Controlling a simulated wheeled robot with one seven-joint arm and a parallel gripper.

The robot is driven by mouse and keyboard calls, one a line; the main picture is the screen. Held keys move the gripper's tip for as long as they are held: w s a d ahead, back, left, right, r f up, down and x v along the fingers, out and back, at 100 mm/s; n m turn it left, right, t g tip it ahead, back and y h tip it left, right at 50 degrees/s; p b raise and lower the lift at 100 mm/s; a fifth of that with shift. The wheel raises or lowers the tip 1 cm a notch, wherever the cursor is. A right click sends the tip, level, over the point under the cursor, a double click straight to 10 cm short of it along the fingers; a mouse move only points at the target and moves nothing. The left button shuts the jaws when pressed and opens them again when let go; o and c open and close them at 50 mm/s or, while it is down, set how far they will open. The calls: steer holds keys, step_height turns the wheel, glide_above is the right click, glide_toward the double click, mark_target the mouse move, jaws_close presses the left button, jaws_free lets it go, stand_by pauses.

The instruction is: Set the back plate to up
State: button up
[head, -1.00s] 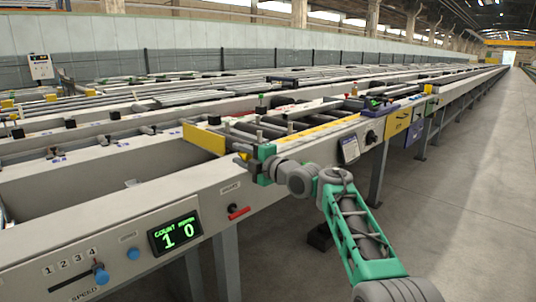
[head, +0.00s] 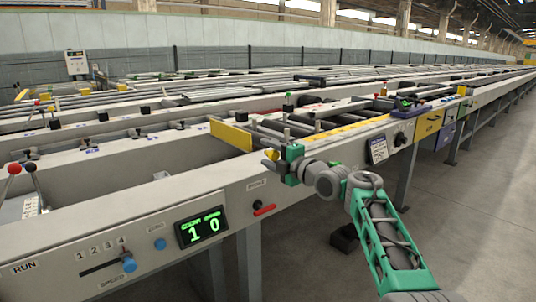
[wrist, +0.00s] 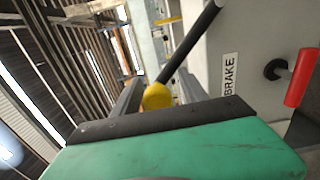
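A yellow plate (head: 231,136), which looks like the back plate, stands on edge across the channel of the near table. A lever with a round yellow knob (wrist: 157,96) and a dark rod (wrist: 190,45) shows in the wrist view; the knob is also small in the head view (head: 271,155). My gripper (head: 280,158) is at the table's front side, just right of the yellow plate. In the wrist view its grey fingers (wrist: 160,92) stand apart on either side of the knob, with a small gap seen. Whether they touch it is hard to tell.
A red brake handle (head: 264,210) sticks out of the front panel below my gripper; it also shows in the wrist view (wrist: 302,78). A counter display (head: 202,228) and a blue-knobbed speed slider (head: 128,262) are to the left. The floor (head: 480,210) at right is clear.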

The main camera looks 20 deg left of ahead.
steer(key=shift+s, duration=0.1)
steer(key=shift+s+d, duration=0.15)
steer(key=v, duration=0.7)
steer(key=shift+d, duration=0.2)
